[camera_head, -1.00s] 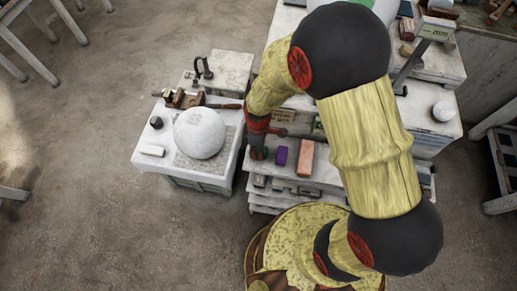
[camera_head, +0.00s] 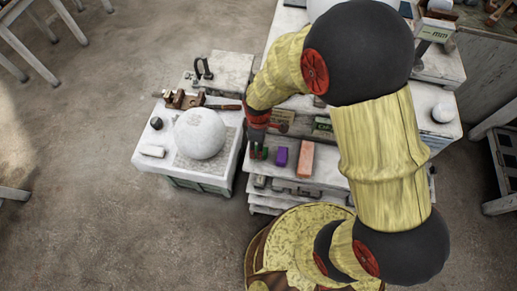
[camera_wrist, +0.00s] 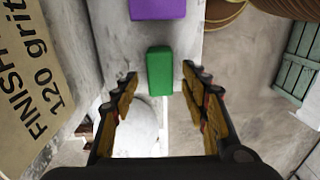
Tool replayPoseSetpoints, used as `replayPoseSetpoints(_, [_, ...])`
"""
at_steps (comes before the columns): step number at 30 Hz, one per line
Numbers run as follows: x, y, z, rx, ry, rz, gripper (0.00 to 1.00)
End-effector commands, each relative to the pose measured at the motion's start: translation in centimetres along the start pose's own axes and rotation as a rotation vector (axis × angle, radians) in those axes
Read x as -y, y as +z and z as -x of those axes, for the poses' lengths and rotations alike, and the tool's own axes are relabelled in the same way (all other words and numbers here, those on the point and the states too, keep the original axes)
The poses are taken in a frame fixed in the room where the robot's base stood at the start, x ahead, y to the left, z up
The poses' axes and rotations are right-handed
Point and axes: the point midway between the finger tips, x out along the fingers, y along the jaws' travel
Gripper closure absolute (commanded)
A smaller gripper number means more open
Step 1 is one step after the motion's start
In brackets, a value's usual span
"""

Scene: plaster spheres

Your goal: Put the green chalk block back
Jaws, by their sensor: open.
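The green chalk block (camera_wrist: 160,72) lies on a pale shelf top, near the shelf's edge in the wrist view. My gripper (camera_wrist: 160,88) is open, its fingers to the left and right of the block's near end, with gaps on both sides. The block is not held. In the head view my gripper (camera_head: 258,150) points down at the left end of the shelf and hides most of the green block. A purple block (camera_head: 281,156) and an orange block (camera_head: 305,160) stand in a row to the right. The purple block (camera_wrist: 157,9) also shows in the wrist view.
A large white sphere (camera_head: 199,133) sits on a low table left of my gripper, with a white block (camera_head: 152,151) and a wooden tool (camera_head: 184,98). A sandpaper sheet (camera_wrist: 28,75) marked 120 grit is at the left of the wrist view.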

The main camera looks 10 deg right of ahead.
Motion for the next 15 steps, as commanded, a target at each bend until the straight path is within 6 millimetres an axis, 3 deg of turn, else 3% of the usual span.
replayPoseSetpoints(6, [-0.1, -0.1, 4.8, -0.003, 0.004, 0.000, 0.55])
replayPoseSetpoints(15, [0.0, 0.0, 8.3, 0.000, 0.000, 0.000, 0.55])
